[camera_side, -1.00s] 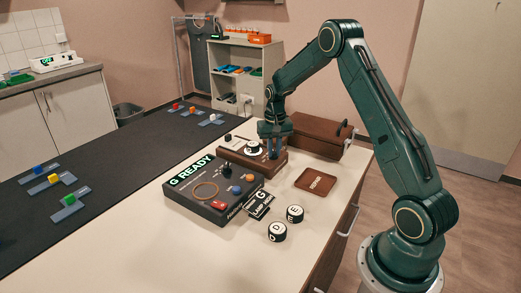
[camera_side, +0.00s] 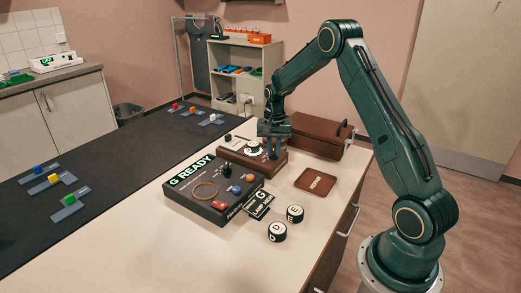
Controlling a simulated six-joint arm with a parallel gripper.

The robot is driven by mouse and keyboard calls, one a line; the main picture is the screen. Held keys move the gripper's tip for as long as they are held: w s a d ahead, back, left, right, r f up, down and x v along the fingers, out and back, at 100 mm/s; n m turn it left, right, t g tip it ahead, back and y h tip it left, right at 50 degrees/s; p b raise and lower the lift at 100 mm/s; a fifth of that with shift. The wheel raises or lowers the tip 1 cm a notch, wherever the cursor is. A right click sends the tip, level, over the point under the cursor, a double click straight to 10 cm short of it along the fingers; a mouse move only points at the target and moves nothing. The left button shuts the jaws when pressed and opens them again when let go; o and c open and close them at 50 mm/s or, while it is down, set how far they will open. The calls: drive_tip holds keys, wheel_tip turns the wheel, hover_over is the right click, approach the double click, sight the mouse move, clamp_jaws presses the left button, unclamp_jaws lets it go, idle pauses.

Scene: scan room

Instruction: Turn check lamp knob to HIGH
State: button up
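A brown box (camera_side: 238,152) with a round white dial and a dark knob (camera_side: 254,147) at its centre stands on the pale bench. The knob's setting and the box's lettering are too small to read. My gripper (camera_side: 273,156) points down over the right part of this box, to the right of the dial, apart from the knob. Its fingers look close together from this side; whether they are open or shut is unclear. Whether the fingertips touch the box or something on it cannot be told.
A black console (camera_side: 198,208) reading "G READY" stands in front, with a small "G" card (camera_side: 261,199) beside it. Two round lettered pieces (camera_side: 277,232) (camera_side: 295,214) and a brown "REPAIR" tray (camera_side: 300,184) lie to the right. A brown case (camera_side: 318,146) stands behind.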

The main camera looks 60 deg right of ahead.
sight(273, 153)
drive_tip(key=o, duration=0.4)
drive_tip(key=shift+r, duration=0.15)
wheel_tip(273, 153, up, 14)
drive_tip(key=shift+f, duration=0.2)
idle(0.4)
drive_tip(key=shift+a, duration=0.1)
